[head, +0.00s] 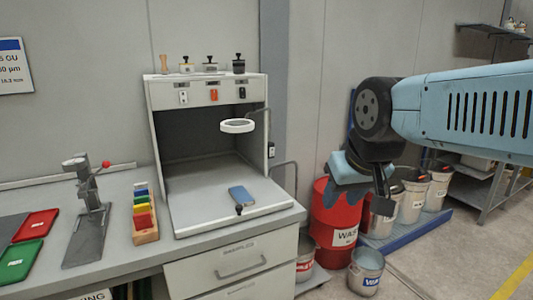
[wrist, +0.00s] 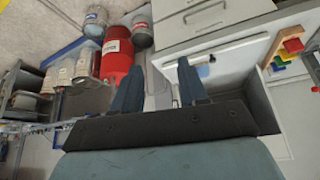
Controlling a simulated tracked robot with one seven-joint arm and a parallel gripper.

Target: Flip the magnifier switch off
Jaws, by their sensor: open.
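The magnifier (head: 237,126) is a white ring on a thin arm at the booth's right side. Three switches sit on the booth's top panel: a white one (head: 183,97), an orange one (head: 214,95) and a black one (head: 242,93). A small dark fitting (head: 271,150) is on the booth's right outer side. The labels are too small to read, so I cannot tell which is the magnifier switch. My gripper (head: 347,196) hangs right of the booth, in front of the red drum, apart from every switch. In the wrist view its two fingers (wrist: 160,68) are spread and empty.
A blue block-like tool (head: 240,195) lies on the booth floor (head: 200,200). Several small knobbed items stand on the booth's top. The red drum (head: 323,215) and buckets (head: 367,270) stand right of the counter. A press stand (head: 88,215) and colored rack (head: 144,215) are left.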

